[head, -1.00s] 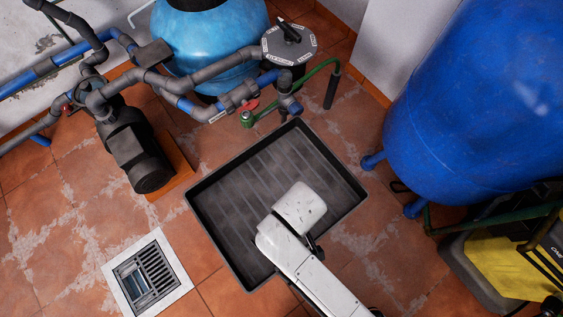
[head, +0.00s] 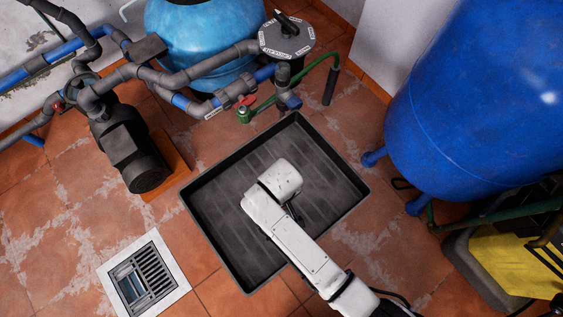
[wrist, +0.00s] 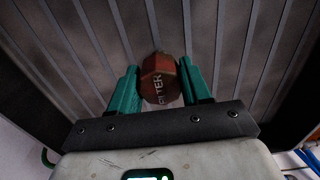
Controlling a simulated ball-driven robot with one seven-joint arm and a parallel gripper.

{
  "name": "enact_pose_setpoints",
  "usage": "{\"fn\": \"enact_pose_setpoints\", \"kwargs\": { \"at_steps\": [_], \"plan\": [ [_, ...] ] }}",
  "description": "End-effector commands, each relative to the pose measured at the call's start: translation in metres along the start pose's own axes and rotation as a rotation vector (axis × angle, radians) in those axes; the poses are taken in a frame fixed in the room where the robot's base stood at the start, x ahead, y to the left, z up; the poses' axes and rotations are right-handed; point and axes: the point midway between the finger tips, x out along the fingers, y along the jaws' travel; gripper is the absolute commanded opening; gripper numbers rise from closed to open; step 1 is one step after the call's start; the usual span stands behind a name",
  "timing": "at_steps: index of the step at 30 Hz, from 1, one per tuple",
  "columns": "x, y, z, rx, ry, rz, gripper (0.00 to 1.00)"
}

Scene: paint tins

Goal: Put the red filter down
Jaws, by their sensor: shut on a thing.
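The red filter (wrist: 159,84) is a small brownish-red, faceted piece with pale letters, partly readable as "LTER". My gripper (wrist: 158,76) has teal fingers and is shut on it, one finger on each side. In the wrist view both are over a dark, ribbed tray floor (wrist: 230,40). I cannot tell whether the filter touches that floor. In the head view the black tray (head: 222,205) lies on the tiles, and my white wrist is above its middle. My wrist hides the fingers and the filter there.
A floor drain (head: 146,275) is left of the tray. A dark pump (head: 130,155) and grey-blue pipes (head: 205,68) are at upper left. A green hose (head: 318,66) is behind the tray. A large blue tank (head: 480,95) and a yellow machine (head: 510,255) are right.

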Motion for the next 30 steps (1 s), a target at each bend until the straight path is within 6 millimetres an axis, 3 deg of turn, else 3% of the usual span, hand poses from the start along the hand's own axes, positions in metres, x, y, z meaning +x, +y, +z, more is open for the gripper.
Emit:
{"fn": "enact_pose_setpoints", "kwargs": {
  "at_steps": [8,9,16,25,30],
  "plan": [
    [0.003,0.0,0.0,0.001,0.0,0.0,0.11],
    [0.002,0.0,0.0,0.001,0.0,0.0,0.5],
    [0.002,0.0,0.0,0.001,0.0,0.0,0.72],
    [-0.001,0.0,0.0,0.0,0.001,0.0,0.73],
    [-0.023,0.0,-0.001,0.001,0.003,0.0,0.73]
  ]
}}
